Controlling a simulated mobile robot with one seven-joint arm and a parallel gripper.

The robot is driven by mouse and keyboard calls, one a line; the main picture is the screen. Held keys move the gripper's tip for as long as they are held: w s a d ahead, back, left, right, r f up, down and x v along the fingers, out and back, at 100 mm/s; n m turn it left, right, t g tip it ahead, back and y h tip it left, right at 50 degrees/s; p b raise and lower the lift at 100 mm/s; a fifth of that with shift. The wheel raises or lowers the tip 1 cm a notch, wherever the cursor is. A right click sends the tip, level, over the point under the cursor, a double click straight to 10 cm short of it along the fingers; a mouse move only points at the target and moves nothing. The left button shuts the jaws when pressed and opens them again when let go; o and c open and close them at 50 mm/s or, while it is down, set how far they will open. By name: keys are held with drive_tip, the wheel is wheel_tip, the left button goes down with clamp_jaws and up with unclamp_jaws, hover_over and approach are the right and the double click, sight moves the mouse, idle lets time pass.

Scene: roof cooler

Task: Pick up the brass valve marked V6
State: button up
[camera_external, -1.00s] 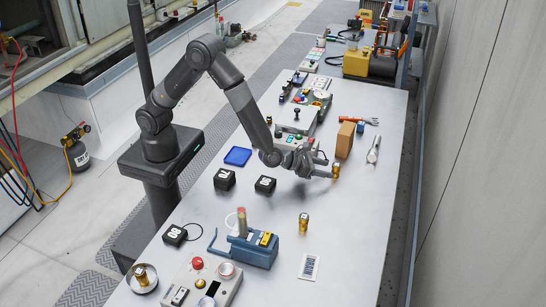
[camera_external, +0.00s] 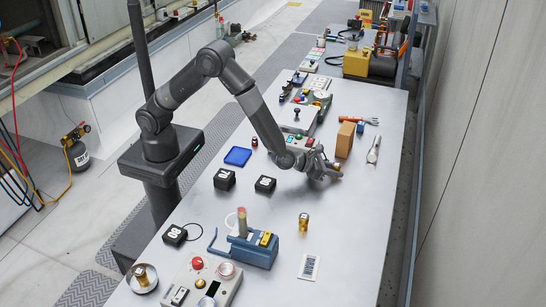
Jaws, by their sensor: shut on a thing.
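My gripper (camera_external: 333,173) is low over the right part of the grey table, just in front of a tan block. It is shut on a small brass valve (camera_external: 337,167); only a bit of its top shows past the fingers. Its marking cannot be read, and I cannot tell whether its base touches the table. A second brass valve (camera_external: 303,222) stands upright on the table, nearer the camera; its label is too small to read.
The tan block (camera_external: 345,140) stands close behind my gripper. A blue device (camera_external: 254,249), a button panel (camera_external: 208,284) and black numbered boxes (camera_external: 265,184) stand nearer and left. A brass piece (camera_external: 141,276) sits in a round dish. The table's right front is mostly clear.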

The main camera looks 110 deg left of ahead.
clamp_jaws()
